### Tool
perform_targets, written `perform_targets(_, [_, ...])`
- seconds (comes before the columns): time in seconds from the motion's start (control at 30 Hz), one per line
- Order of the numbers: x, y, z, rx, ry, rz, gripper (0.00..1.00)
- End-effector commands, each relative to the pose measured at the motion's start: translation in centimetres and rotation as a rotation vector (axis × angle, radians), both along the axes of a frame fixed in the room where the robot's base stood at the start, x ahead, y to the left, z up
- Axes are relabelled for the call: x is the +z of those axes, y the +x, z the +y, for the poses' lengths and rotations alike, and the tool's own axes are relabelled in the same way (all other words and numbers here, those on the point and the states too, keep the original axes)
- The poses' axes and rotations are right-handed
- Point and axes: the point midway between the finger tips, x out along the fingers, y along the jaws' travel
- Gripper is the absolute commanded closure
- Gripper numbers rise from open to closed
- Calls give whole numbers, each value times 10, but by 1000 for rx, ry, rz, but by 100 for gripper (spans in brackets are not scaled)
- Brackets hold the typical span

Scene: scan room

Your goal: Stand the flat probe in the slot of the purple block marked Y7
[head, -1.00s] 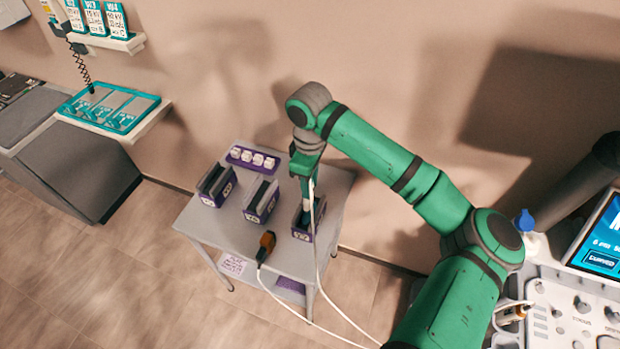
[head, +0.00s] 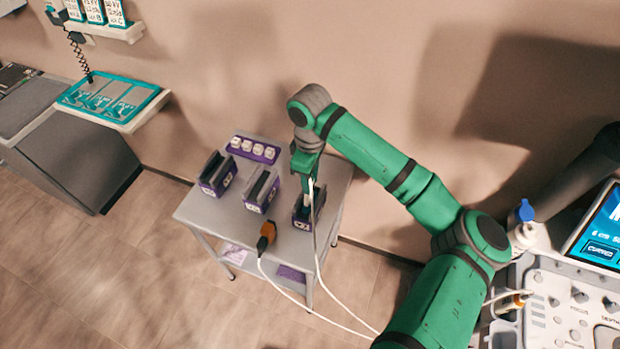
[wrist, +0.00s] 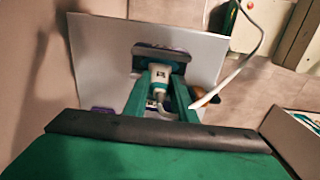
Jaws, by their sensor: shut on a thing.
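Three purple blocks with dark slots stand in a row on a small grey table (head: 215,238): a left block (head: 217,175), a middle block (head: 261,190) and a right block (head: 304,214). Their labels are too small to read surely. My gripper (head: 306,180) points down over the right block, shut on a white probe (head: 308,199) with a white cable. In the wrist view the probe (wrist: 160,68) is between the two green fingers, its far end at the dark slot piece of the block (wrist: 180,55). How deep it sits is hidden.
An orange-brown probe (head: 267,236) lies on the table's front part, its white cable running off the front edge. A purple rack with several white pieces (head: 253,149) is at the back. An ultrasound console (head: 570,310) is at the right, a teal tray (head: 115,100) at the far left.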

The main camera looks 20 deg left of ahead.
Motion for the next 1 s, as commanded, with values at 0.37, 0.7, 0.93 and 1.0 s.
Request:
perform_targets(0.37, [-2, 0, 0, 0, 0, 0, 100])
perform_targets(0.7, [-4, 0, 0, 0, 0, 0, 100])
perform_targets(0.93, [-6, 0, 0, 0, 0, 0, 100])
perform_targets(1.0, [-7, 0, 0, 0, 0, 0, 100])
